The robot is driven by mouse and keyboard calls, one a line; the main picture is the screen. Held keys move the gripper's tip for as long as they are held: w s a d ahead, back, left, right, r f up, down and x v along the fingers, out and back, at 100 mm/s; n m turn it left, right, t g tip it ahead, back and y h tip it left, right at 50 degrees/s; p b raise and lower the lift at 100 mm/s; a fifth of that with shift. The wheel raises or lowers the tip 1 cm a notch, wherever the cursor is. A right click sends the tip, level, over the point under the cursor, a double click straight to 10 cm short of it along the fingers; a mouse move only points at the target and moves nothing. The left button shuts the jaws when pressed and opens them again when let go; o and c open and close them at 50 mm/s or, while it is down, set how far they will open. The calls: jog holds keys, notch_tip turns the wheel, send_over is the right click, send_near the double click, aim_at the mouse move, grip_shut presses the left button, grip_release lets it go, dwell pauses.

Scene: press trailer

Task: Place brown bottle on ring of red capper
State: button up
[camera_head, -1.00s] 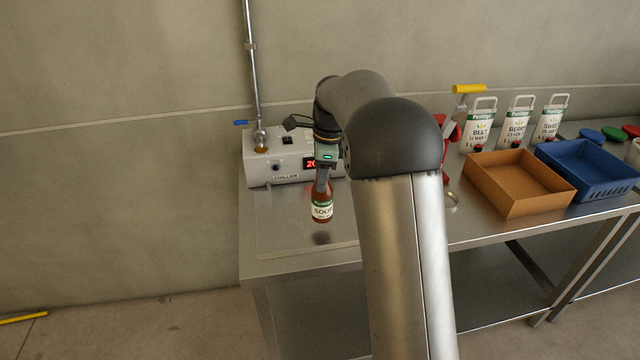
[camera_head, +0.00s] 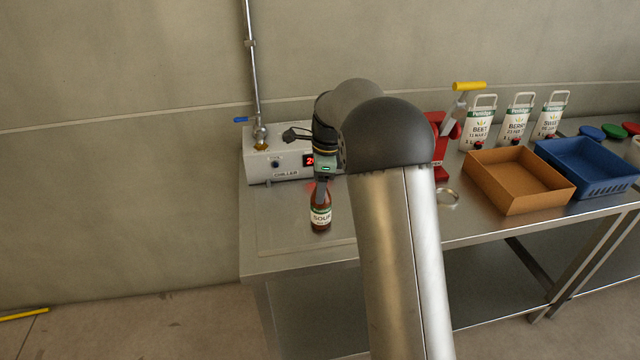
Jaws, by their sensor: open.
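The brown bottle (camera_head: 320,217), with a white and green label, stands upright on the metal table in front of the chiller. My gripper (camera_head: 321,192) is open around the bottle's neck; the contact there is too small to tell. The red capper (camera_head: 440,150) is to the right, partly hidden behind my arm, with its yellow handle (camera_head: 469,86) raised. A silver ring (camera_head: 447,197) shows in front of the capper, just right of my arm. The bottle is apart from the ring.
The grey chiller (camera_head: 275,160) with a tap pipe is behind the bottle. An orange tray (camera_head: 510,205) and a blue crate (camera_head: 590,190) stand to the right. Several white pouches (camera_head: 518,120) are behind them. The table's left front is clear.

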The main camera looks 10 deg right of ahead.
jog(key=r, duration=0.4)
jog(key=d+r, duration=0.1)
jog(key=r, duration=0.7)
jog(key=shift+s+d+b, duration=0.15)
jog(key=shift+d+b, duration=0.05)
jog(key=shift+b, duration=0.1)
jog(key=s+a+f+n, duration=0.1)
jog(key=s+n, duration=0.4)
jog(key=s, duration=0.4)
jog(key=s+a+f+n, duration=0.1)
jog(key=s+n, duration=0.4)
jog(key=s, duration=0.5)
jog(key=shift+a+f+n+h, duration=0.3)
jog(key=shift+a+n, duration=0.1)
jog(key=o, duration=0.3)
jog(key=s+f+n, duration=0.3)
jog(key=s, duration=0.2)
jog(key=s+a+f+n, duration=0.1)
jog(key=s+f+n, duration=0.2)
jog(key=s, duration=0.3)
jog(key=s+f+n, duration=0.3)
jog(key=s, duration=0.3)
jog(key=shift+a+n+h, duration=0.15)
jog(key=shift+n+h, duration=0.15)
jog(key=shift+h, duration=0.1)
jog(key=shift+o, duration=0.2)
